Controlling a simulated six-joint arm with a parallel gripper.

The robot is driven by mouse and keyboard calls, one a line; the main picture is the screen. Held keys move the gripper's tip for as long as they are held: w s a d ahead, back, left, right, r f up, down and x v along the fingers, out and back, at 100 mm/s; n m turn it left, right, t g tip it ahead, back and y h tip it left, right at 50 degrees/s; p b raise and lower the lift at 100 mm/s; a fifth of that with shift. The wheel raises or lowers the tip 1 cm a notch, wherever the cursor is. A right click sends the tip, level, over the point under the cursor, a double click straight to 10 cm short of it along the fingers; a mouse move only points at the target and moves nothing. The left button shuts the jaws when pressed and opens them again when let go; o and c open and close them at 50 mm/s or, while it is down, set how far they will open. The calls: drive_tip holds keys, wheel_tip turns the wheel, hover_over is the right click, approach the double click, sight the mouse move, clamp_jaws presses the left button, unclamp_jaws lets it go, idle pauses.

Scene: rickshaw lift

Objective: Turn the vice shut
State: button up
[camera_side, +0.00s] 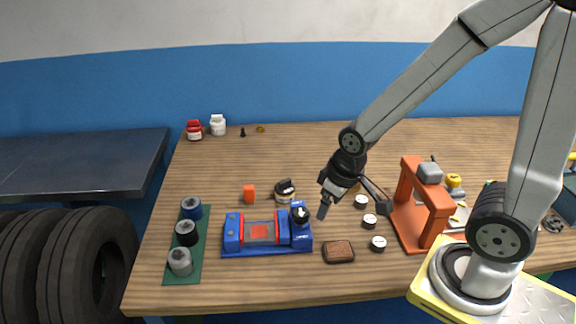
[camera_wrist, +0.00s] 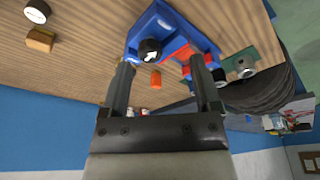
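The blue vice (camera_side: 232,249) stands on the wooden bench in the side view, with a red part (camera_side: 262,231) in its middle. A black round knob (camera_side: 301,213) with a white mark sits at its right end. In the wrist view the vice (camera_wrist: 147,22) shows at the top, with the knob (camera_wrist: 150,48) between the directions of my two fingers. My gripper (camera_side: 352,207) is open and empty, above the bench to the right of the vice and apart from it. In the wrist view my gripper (camera_wrist: 163,62) shows both fingers spread wide. Whether the vice jaws touch the red part is unclear.
A brown block (camera_side: 338,252) lies right of the vice, near several white-topped pucks (camera_side: 369,221). A green mat (camera_side: 172,275) with pots is left. An orange press (camera_side: 429,218) stands right.

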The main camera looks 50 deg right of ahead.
drive_tip(key=shift+o, duration=0.7)
drive_tip(key=shift+w+n, duration=0.15)
drive_tip(key=shift+n, duration=0.15)
drive_tip(key=n+g, duration=0.2)
drive_tip(key=n, duration=1.6)
approach(300, 213)
drive_tip(key=shift+s+a+f, duration=0.2)
drive_tip(key=shift+s+f, duration=0.4)
drive_tip(key=shift+s, duration=0.1)
drive_tip(key=n, duration=0.1)
drive_tip(key=w+n, duration=0.1)
drive_tip(key=n, duration=0.2)
drive_tip(key=shift+w+d+f+n+g, duration=0.3)
drive_tip(key=shift+w+f+n, duration=0.05)
drive_tip(key=shift+w+n, duration=0.05)
drive_tip(key=shift+f, duration=0.15)
drive_tip(key=shift+f, duration=3.75)
